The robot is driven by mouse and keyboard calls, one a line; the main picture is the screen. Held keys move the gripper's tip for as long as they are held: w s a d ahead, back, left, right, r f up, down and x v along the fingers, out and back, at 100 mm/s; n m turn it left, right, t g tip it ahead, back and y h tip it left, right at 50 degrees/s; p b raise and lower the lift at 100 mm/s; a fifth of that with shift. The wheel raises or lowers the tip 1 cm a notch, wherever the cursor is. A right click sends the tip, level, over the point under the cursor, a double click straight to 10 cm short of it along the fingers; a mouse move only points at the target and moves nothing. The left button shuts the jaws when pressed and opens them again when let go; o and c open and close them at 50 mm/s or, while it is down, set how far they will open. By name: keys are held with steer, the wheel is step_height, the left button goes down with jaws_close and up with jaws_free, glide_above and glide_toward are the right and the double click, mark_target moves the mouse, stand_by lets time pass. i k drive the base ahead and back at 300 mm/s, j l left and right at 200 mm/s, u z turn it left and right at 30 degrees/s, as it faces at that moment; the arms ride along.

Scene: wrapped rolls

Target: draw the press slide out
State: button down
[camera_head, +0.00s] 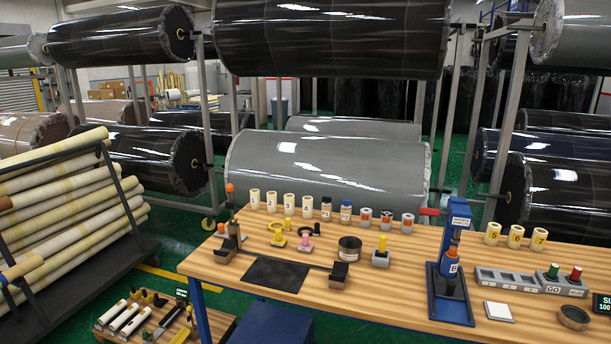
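A blue press (459,225) stands upright on the wooden workbench, right of its middle. It has a lettered plate at the top and a red-ended handle (428,211) pointing left. Its dark blue base (450,311) reaches toward the bench's front edge; I cannot tell which part of it is the slide or how far it is drawn. A blue labelled piece with an orange top (452,262) is at the press, above the base. My gripper is not in view.
The workbench (350,300) carries several numbered cream rolls (305,204) at the back, a black mat (276,274), a white square pad (498,311), a grey holder (506,283) and a round dark dish (573,317). Bare wood lies left of the press.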

mark_target(452, 288)
steer(key=i+l, duration=1)
steer(key=i, duration=0.15)
steer(key=k+z, duration=0.05)
